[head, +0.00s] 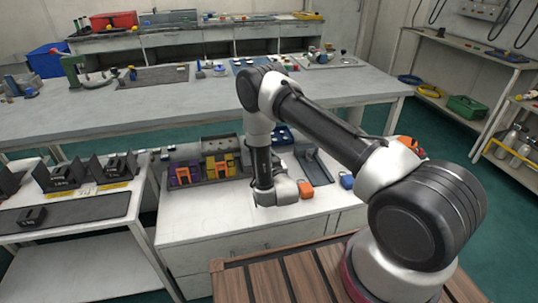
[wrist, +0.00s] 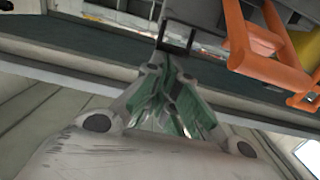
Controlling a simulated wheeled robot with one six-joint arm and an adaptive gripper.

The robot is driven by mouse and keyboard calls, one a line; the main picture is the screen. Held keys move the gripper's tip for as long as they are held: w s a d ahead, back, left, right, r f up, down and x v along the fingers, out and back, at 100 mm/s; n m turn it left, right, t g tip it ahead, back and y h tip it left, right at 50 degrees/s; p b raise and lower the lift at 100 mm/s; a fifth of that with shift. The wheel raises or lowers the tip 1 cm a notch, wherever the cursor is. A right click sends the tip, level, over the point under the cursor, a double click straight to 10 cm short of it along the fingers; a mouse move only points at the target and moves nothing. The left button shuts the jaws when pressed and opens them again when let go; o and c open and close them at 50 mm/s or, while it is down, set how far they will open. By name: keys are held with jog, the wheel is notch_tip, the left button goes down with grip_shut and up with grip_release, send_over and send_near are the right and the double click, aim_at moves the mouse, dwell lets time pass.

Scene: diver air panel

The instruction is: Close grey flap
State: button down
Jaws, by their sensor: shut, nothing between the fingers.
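The air panel (head: 200,182) is a dark grey unit on the white bench, with purple, orange and yellow framed bays. A grey plate (head: 219,143) stands raised behind the orange and yellow bays; it looks like the grey flap, but I cannot be sure. In the wrist view, my gripper (wrist: 168,58) is shut and empty, its green-sided fingers together. The fingertips are close to a dark grey block (wrist: 200,14) beside an orange frame (wrist: 265,45); I cannot tell whether they touch. In the head view my wrist is right of the bays and hides the fingers.
An orange block (head: 305,189) and a blue block (head: 347,181) are on the bench right of my wrist. A dark grey fixture (head: 320,165) is behind them. A side table (head: 95,205) with black holders stands left. The bench front is mostly clear.

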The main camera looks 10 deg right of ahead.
jog(key=s, duration=1.1)
jog(key=w+r+m+g, duration=0.1)
jog(key=w+r+g, duration=0.1)
jog(key=w+r, duration=0.35)
jog(key=w+r+m+g, duration=0.1)
jog(key=w+r+g, duration=0.15)
jog(key=r, duration=0.55)
jog(key=s+d+r+g+y, duration=0.1)
jog(key=s+d+r, duration=0.1)
jog(key=r, duration=0.5)
jog(key=s+d+r+g, duration=0.1)
jog(key=s+d+r, duration=0.1)
jog(key=r, duration=0.5)
jog(key=s+d+r+n+g, duration=0.1)
jog(key=s+d+r+g, duration=0.3)
jog(key=s+r, duration=0.8)
jog(key=s+d+r+g, duration=0.1)
jog(key=s+d, duration=0.2)
jog(key=s, duration=0.8)
jog(key=s+d+r+n+g+h, duration=0.1)
jog(key=s+d, duration=0.2)
jog(key=s, duration=0.9)
jog(key=shift+s+d+r, duration=0.15)
jog(key=shift+s+d, duration=0.05)
jog(key=shift+d, duration=0.05)
jog(key=shift+g, duration=0.25)
